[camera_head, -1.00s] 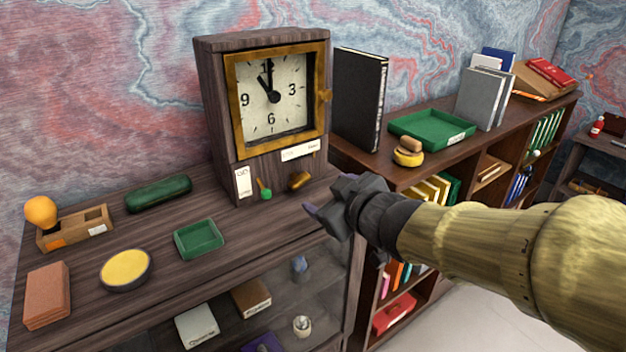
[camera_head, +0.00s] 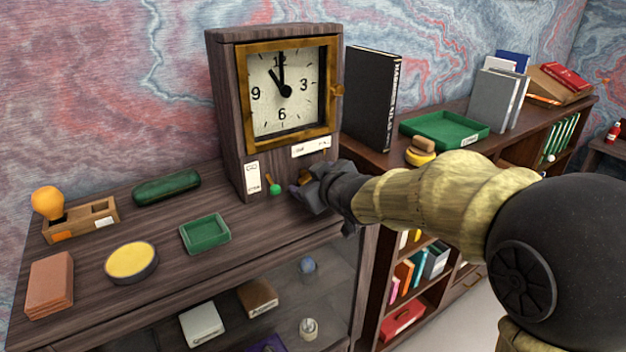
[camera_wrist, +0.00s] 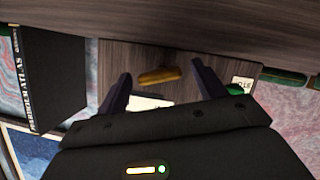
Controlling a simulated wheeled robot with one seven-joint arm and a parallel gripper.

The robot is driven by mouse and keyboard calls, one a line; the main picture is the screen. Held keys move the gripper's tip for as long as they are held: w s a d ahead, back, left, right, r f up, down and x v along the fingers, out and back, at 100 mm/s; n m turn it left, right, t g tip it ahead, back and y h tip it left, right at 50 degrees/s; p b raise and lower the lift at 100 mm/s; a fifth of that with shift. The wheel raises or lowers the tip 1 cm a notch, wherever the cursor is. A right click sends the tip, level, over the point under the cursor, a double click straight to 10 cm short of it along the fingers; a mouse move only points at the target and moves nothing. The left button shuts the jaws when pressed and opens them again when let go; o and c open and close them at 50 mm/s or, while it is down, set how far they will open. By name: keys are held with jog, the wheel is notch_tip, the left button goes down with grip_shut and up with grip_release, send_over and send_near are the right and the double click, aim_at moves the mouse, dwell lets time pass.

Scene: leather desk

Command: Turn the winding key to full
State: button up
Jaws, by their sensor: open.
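The brass winding key (camera_wrist: 160,76) sticks out from the lower front of the wooden clock (camera_head: 228,120). In the wrist view its wing lies crosswise between my two fingers, with space on both sides, and I see no contact. My gripper (camera_head: 299,192) is open in front of the clock's lower right front; it also shows in the wrist view (camera_wrist: 160,70). In the head view the gripper mostly hides the key. The clock's dial (camera_head: 285,92) reads about eleven o'clock.
A small green-knobbed lever (camera_head: 275,189) sits just left of the key, beside a white label (camera_head: 252,177). A green tray (camera_head: 205,233), a yellow-topped round tin (camera_head: 131,262) and a dark green case (camera_head: 166,186) lie on the cabinet top. A black book (camera_head: 370,98) stands right of the clock.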

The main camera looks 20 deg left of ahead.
jog(key=c, duration=1)
jog(key=shift+o, duration=0.2)
jog(key=shift+r+p, duration=0.2)
jog(key=shift+p, duration=0.7)
jog(key=shift+d+m+p, duration=0.1)
jog(key=shift+m+p, duration=0.2)
jog(key=shift+p, duration=0.2)
jog(key=shift+g+p, duration=0.3)
jog(key=shift+p, duration=0.35)
jog(key=shift+f, duration=0.15)
jog(key=o, duration=1)
jog(key=shift+c, duration=0.2)
